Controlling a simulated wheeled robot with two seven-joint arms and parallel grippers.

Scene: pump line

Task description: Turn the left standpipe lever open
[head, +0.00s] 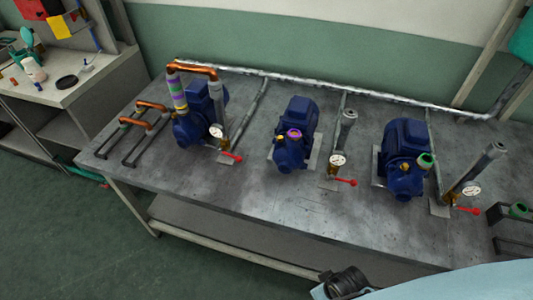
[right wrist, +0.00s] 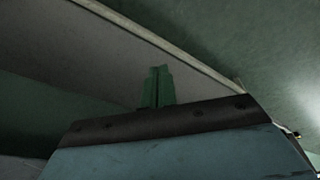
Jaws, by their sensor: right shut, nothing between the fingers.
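The left standpipe (head: 221,102) stands beside the left blue pump, on the bench. A white gauge (head: 216,131) sits at its foot. Its red lever (head: 232,157) sticks out low to the right, roughly level, across the pipe. A bent copper pipe (head: 194,69) joins the standpipe's top to the striped pipe (head: 178,92) on the left pump (head: 188,131). My right gripper (right wrist: 159,70) shows in the right wrist view with its green fingers together, empty and away from the lever. My left gripper is not in view.
The middle pump (head: 292,130) and right pump (head: 404,150) have their own standpipes with red levers (head: 345,182) (head: 469,211). The grey bench top (head: 220,191) is clear in front of the pumps. A side bench (head: 50,99) with small items stands at the left.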

